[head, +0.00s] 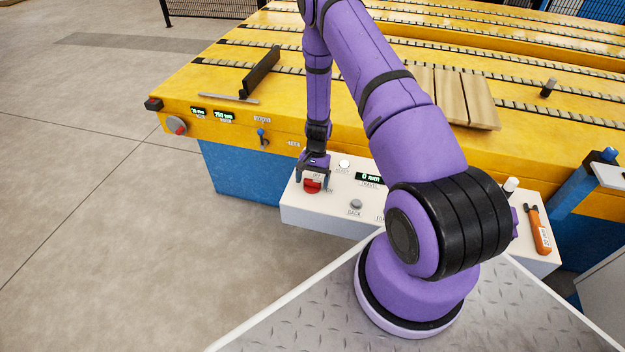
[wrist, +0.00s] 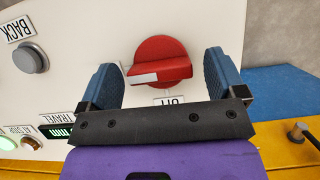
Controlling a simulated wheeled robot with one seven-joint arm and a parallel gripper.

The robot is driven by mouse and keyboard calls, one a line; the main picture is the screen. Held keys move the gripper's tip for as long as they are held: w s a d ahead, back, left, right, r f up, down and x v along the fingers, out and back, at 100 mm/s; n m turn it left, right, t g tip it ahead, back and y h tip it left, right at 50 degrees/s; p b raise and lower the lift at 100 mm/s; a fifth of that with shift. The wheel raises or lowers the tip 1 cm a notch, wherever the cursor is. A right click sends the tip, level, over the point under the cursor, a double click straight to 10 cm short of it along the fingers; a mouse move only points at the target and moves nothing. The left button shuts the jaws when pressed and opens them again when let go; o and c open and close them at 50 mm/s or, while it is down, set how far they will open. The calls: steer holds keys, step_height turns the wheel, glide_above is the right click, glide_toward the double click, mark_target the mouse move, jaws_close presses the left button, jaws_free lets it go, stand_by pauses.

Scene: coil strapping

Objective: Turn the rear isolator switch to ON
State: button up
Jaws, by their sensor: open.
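A red rotary switch (head: 312,187) sits on the white control box (head: 335,212) in front of the yellow table. It also shows in the wrist view (wrist: 165,52), with a raised grip bar and a white pointer mark toward the left of that picture. A label (wrist: 168,101) beside it is partly hidden by my gripper, so I cannot read it fully. My gripper (wrist: 162,66) is open, its two blue fingers on either side of the red switch with gaps visible on both sides. I cannot tell whether this is the rear isolator.
The control box also carries a grey BACK button (wrist: 29,58) and a TRAVEL display (head: 370,179). An orange-handled tool (head: 540,232) lies at the right. Floor at left is clear.

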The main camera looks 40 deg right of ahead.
steer(key=v, duration=1)
steer(key=shift+r, duration=0.35)
steer(key=shift+w+d+r, duration=0.1)
steer(key=shift+w, duration=0.1)
steer(key=s+a+r+n+t+h, duration=0.1)
steer(key=s+a+r+n, duration=0.15)
steer(key=r, duration=0.85)
steer(key=s+a+r+n+t, duration=0.1)
steer(key=a+r, duration=0.3)
steer(key=r, duration=0.7)
steer(key=s+a+r+n+t+h, duration=0.1)
steer(key=a+r+n, duration=0.15)
steer(key=r, duration=0.85)
steer(key=s+a+r+n+t, duration=0.1)
steer(key=s+a+r, duration=0.1)
steer(key=s+r, duration=0.3)
steer(key=s+a+r+n+t+h, duration=0.1)
steer(key=s+a+r+n+t, duration=0.1)
steer(key=s, duration=0.9)
steer(key=s+a+r+n+t, duration=0.1)
steer(key=s+a+r, duration=0.2)
steer(key=s+r, duration=0.4)
steer(key=shift+s+a+r+n+t+h, duration=0.3)
steer(key=shift+s+a+t, duration=0.1)
steer(key=shift+s, duration=0.5)
